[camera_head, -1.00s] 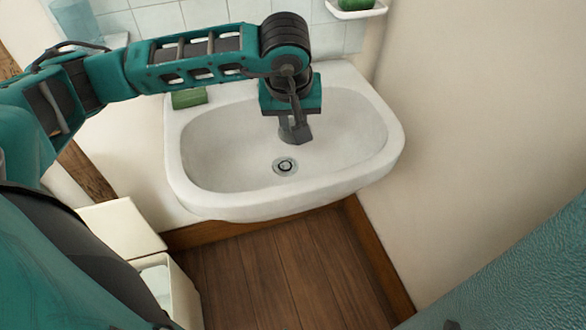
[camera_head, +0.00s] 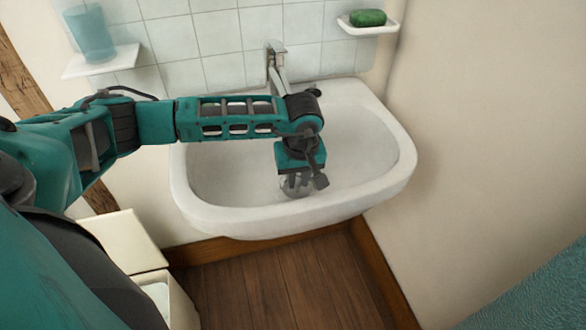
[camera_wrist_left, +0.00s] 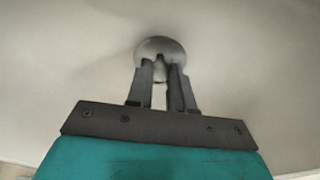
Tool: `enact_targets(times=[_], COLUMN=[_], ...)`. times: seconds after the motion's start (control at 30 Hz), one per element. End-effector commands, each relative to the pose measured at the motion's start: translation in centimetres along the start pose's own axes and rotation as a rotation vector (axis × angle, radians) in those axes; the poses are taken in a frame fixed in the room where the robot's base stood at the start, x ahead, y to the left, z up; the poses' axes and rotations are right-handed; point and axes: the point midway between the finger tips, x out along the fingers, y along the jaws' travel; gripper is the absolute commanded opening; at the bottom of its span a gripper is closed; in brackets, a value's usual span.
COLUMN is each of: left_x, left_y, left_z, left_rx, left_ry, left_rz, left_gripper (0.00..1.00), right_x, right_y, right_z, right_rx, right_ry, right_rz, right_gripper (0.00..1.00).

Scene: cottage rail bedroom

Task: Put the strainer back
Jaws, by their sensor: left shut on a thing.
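The strainer (camera_wrist_left: 160,47) is a round, grey metal piece at the fingertips of my left gripper (camera_wrist_left: 160,64) in the left wrist view. The gripper is shut on it, and its fingers cover the near part. In the head view, my left gripper (camera_head: 298,182) points down into the white basin (camera_head: 235,170), low over its drain area. The drain is hidden there by the gripper and the grey piece under it. I cannot tell whether the strainer touches the basin floor or sits in the drain. My right gripper is not in view.
A metal tap (camera_head: 274,62) stands at the basin's back, behind my left forearm. A blue cup (camera_head: 90,32) stands on a shelf (camera_head: 104,61) at upper left. Green soap (camera_head: 367,17) lies on a wall dish. A cream bin (camera_head: 122,240) stands below left.

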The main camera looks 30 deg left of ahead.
Motion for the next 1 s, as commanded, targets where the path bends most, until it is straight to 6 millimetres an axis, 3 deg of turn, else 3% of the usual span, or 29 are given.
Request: enact_targets(times=[0.27,0.37,0.77,0.8,1.0], left_x=[0.7,1.7,2.3,2.1,2.1], left_y=[-0.3,-0.3,-0.3,-0.3,-0.3], left_z=[-4.1,-3.7,-3.6,-3.7,-3.7], left_rx=[-0.005,0.0,0.0,-0.001,-0.001], left_ry=[0.002,-0.001,0.002,0.002,0.001], left_rz=[0.0,-0.001,0.001,0.001,0.001], left_gripper=[0.0,0.0,0.0,0.25,0.44], right_x=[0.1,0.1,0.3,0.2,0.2], right_y=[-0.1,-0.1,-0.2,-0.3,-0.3], right_z=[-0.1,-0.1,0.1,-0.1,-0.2], right_rx=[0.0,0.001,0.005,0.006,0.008], right_ry=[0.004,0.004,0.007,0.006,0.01], right_rz=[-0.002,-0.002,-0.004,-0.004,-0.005], right_gripper=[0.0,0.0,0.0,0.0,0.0])
